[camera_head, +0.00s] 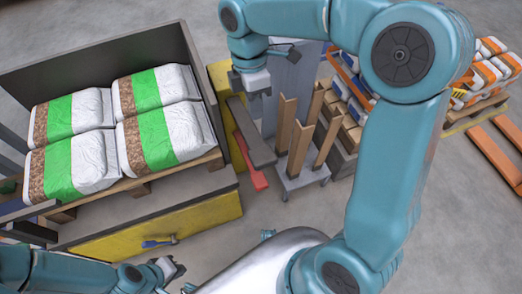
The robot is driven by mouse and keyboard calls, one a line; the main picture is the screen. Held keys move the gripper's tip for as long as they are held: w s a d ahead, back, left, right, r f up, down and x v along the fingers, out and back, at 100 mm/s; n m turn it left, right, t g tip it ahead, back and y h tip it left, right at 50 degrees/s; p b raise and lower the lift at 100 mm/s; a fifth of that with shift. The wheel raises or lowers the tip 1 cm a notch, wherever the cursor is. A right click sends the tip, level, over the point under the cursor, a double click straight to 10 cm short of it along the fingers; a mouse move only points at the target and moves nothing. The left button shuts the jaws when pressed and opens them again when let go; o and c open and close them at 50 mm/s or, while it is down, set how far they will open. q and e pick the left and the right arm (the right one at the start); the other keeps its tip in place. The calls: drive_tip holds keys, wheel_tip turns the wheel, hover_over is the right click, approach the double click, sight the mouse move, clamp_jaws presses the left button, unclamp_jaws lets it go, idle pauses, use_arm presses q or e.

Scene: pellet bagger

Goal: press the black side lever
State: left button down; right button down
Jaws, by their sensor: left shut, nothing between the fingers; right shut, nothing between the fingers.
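A long dark grey bar (251,132) slopes down beside the yellow machine side in the head view; I take it for the black side lever, but its mounting is hard to see. A red piece (251,165) lies alongside and below it. My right gripper (258,93) is shut and empty, pointing down near the bar's upper end; I cannot tell whether it touches it. My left gripper (176,270) is shut and empty at the bottom left, well away from the bar.
White, green and brown bags (110,125) lie on a pallet in a dark-walled bay at left. A blue-handled piece (158,242) is on the yellow front (110,243). Wooden boards (302,145) stand upright right of the bar. Orange-striped bags (485,75) are at far right.

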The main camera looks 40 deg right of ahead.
sight(262, 155)
drive_tip(key=shift+s+d+r, duration=0.15)
drive_tip(key=shift+r, duration=0.15)
use_arm(q)
drive_tip(key=shift+f, duration=0.1)
use_arm(e)
drive_tip(key=shift+f, duration=0.1)
